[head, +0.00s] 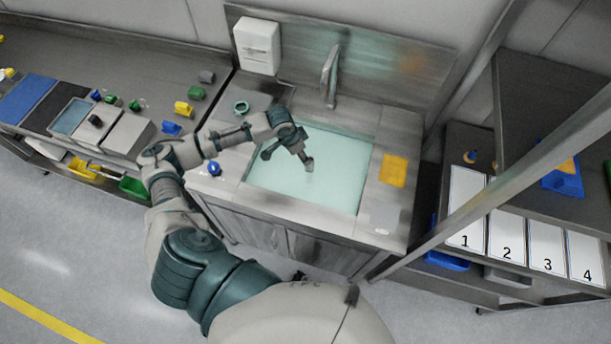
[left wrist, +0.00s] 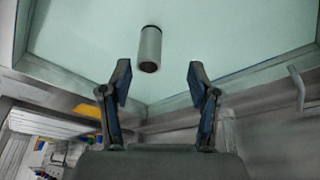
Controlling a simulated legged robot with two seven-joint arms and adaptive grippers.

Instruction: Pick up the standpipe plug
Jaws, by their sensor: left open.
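The standpipe plug (left wrist: 150,48) is a grey cylinder with a dark top end, in the water-filled sink basin (left wrist: 240,40). In the head view it is the small grey piece (head: 309,165) just by one fingertip of my left gripper (head: 285,153). My left gripper also shows in the left wrist view (left wrist: 159,78), open and empty. There the plug lies beyond the fingertips, roughly in line with the gap and slightly left of its middle. It is apart from both fingers. The plug's lower end is hard to make out. My right gripper is not in view.
The faucet (head: 330,75) rises behind the basin. A yellow sponge-like pad (head: 393,171) lies on the right deck, and a green ring (head: 241,107) and blue part (head: 214,168) on the left. A white dispenser (head: 257,46) hangs on the backsplash. The basin's right half is clear.

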